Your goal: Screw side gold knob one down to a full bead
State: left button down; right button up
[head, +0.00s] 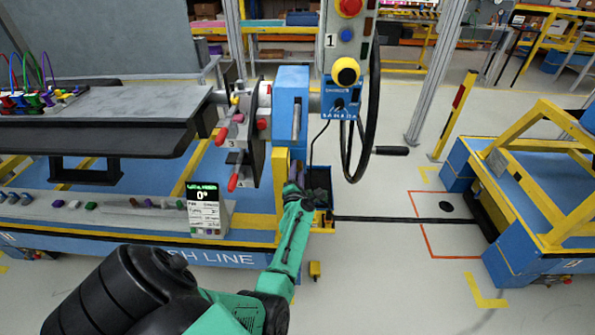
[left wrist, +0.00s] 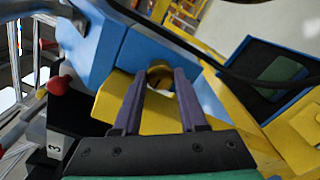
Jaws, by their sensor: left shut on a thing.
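The gold knob (left wrist: 160,73) shows in the left wrist view, on the yellow and blue side of the fixture. My left gripper (left wrist: 161,82) has its two purple fingers on either side of this knob, shut on it. In the head view my left gripper (head: 296,168) reaches up to the yellow post below the blue block (head: 291,95). The knob is hidden there behind the gripper, and its thread or any bead cannot be made out. My right gripper is in neither view.
Red-tipped handles (head: 234,182) stick out of the numbered plate left of the blue block. A large black handwheel (head: 373,110) stands to the right. A small display (head: 204,208) reads 0°. A dark tray (head: 319,185) sits beside the gripper. The floor at right is partly clear.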

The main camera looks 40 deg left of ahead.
pick_arm(q)
jog(key=shift+w+a+r+m+p, duration=0.15)
jog(key=shift+m+p, duration=0.3)
jog(key=shift+m, duration=1.85)
jog(key=shift+r+m+p, duration=0.15)
jog(key=shift+m+p, duration=0.35)
jog(key=shift+m, duration=1.8)
jog(key=shift+w+a+r+m+p, duration=0.15)
jog(key=shift+m+p, duration=0.3)
jog(key=shift+m, duration=1.85)
jog(key=shift+s, duration=0.1)
jog(key=c, duration=0.7)
grip_release()
jog(key=shift+c, duration=0.2)
jog(key=shift+f, duration=0.3)
jog(key=shift+d, duration=0.1)
